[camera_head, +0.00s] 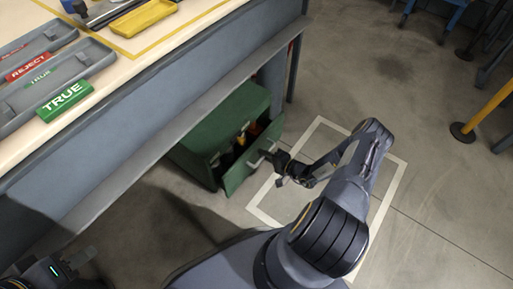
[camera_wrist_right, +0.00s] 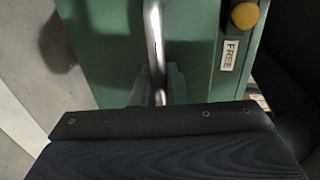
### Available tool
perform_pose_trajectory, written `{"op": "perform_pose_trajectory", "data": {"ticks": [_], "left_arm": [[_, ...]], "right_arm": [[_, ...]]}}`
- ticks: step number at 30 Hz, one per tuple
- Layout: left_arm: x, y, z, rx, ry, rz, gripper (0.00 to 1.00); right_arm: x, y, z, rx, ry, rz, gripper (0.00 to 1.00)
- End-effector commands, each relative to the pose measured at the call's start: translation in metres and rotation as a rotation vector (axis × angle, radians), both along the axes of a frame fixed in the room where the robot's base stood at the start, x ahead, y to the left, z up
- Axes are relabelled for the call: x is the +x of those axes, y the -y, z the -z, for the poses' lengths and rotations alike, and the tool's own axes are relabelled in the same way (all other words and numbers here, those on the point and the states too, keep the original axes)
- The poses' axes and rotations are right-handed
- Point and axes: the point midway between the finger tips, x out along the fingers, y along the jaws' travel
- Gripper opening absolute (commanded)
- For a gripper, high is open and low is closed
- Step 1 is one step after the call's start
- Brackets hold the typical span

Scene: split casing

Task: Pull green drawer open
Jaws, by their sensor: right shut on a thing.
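The green drawer (camera_head: 240,172) belongs to a green cabinet (camera_head: 226,118) under the workbench. It stands partly open, with a dark gap behind its front and some orange and yellow things inside. Its metal handle (camera_wrist_right: 154,40) runs up the green front in the right wrist view. My right gripper (camera_head: 279,160) is at the drawer front, shut on the handle; its fingers also show around the bar in the right wrist view (camera_wrist_right: 160,85). My left gripper (camera_head: 85,266) is at the lower left of the head view, away from the drawer; its jaw opening is unclear.
The workbench (camera_head: 150,85) carries grey trays with a green TRUE label (camera_head: 64,102) and a red REJECT label. A yellow knob (camera_wrist_right: 244,16) and a FREE label (camera_wrist_right: 229,55) are beside the handle. A white floor outline (camera_head: 395,200) surrounds open floor before the drawer.

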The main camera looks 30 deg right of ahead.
Motion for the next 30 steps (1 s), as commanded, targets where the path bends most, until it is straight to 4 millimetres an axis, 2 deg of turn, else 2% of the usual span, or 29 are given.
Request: {"op": "perform_pose_trajectory", "data": {"ticks": [1,6,12,18,24,30], "left_arm": [[0.000,0.000,-0.007,0.000,0.000,0.000,0.36],[0.000,0.000,-0.015,0.000,0.000,0.000,0.36],[0.000,0.000,-0.017,0.000,0.000,0.000,0.36],[0.000,0.000,-0.015,0.000,0.000,0.000,0.36],[0.000,0.000,-0.012,0.000,0.000,0.000,0.36],[0.000,0.000,-0.011,0.000,0.000,0.000,0.36]], "right_arm": [[-0.014,0.007,-0.003,0.000,-0.004,0.006,0.00],[-0.058,0.025,-0.001,-0.001,-0.004,0.006,0.00],[-0.109,0.046,0.000,0.000,-0.004,0.007,0.00],[-0.150,0.064,0.001,-0.002,-0.004,0.006,0.00],[-0.178,0.075,0.001,-0.002,-0.002,0.004,0.00],[-0.192,0.081,0.000,-0.001,-0.002,0.003,0.00]]}}
